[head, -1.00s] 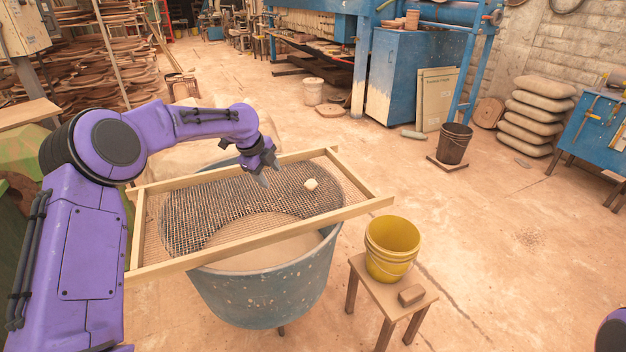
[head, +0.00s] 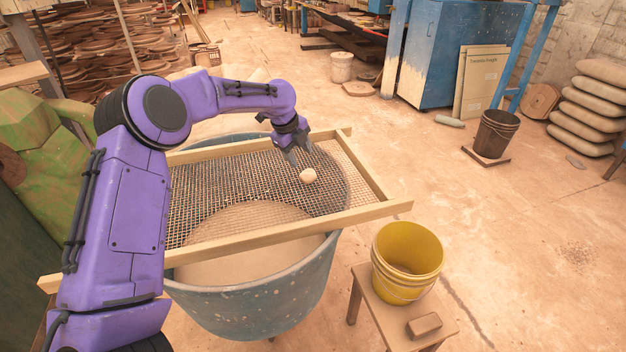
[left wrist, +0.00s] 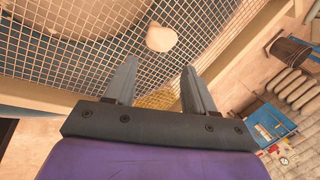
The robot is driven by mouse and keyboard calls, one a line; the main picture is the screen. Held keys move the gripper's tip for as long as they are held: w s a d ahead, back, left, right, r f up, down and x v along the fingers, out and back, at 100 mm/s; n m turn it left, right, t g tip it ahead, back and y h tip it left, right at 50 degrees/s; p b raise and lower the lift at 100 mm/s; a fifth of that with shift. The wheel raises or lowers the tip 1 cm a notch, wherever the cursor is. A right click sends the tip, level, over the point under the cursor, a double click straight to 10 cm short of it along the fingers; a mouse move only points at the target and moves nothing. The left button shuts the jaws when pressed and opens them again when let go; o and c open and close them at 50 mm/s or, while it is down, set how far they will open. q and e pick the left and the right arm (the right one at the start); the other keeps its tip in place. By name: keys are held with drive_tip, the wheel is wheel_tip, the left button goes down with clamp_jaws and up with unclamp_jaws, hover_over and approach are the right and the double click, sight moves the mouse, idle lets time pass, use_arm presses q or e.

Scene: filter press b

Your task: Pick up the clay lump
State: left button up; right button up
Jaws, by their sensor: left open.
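The clay lump (head: 308,176) is small, pale and rounded. It rests on the wire mesh of a wooden-framed sieve (head: 250,238) laid across a blue tub (head: 265,300). It also shows in the left wrist view (left wrist: 161,37), just beyond the fingertips. My left gripper (head: 299,160) is open and empty above the mesh, close behind the lump in the head view; its two fingers show apart in the left wrist view (left wrist: 160,65). I cannot tell its exact height over the mesh. My right gripper is out of view.
A yellow bucket (head: 408,262) and a brown block (head: 424,325) stand on a small stool (head: 380,325) right of the tub. The floor at right is mostly clear.

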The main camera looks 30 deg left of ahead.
sight(308, 174)
use_arm(q)
drive_tip(key=p+x, duration=0.1)
drive_tip(key=x, duration=0.9)
drive_tip(key=shift+s, duration=0.2)
drive_tip(key=shift+c, duration=0.4)
drive_tip(key=shift+d+r, duration=0.1)
drive_tip(key=c, duration=0.7)
